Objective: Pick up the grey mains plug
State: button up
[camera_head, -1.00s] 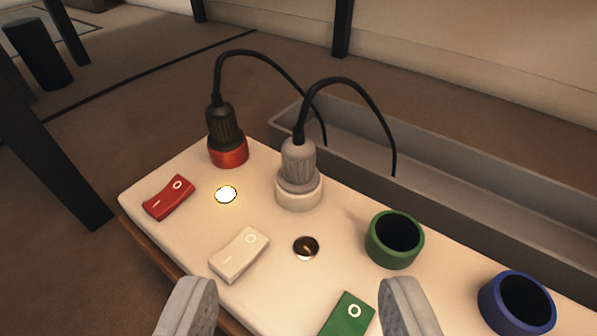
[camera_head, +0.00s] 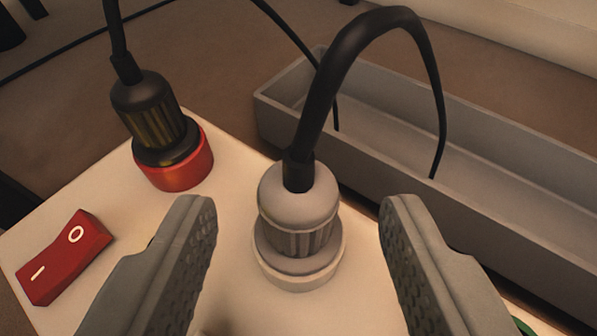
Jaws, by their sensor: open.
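The grey mains plug (camera_head: 298,212) stands upright in a pale round socket (camera_head: 300,279) on the cream panel (camera_head: 222,160). Its black cable (camera_head: 345,70) rises from the top and arches over to the right. My gripper (camera_head: 298,215) is open, with one finger to the left of the plug and one to the right. Gaps show between the plug and both fingers in this view. Whether the fingertips are level with the plug in depth is hard to tell.
A black plug (camera_head: 152,115) sits in a red socket (camera_head: 177,168) to the left, with its own cable. A red switch (camera_head: 65,256) lies at the lower left. A long grey trough (camera_head: 480,140) runs behind the panel. A green rim (camera_head: 522,327) shows at the lower right.

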aim_at(298, 233)
jog(key=shift+x, duration=1.65)
jog(key=shift+f, duration=0.1)
grip_shut()
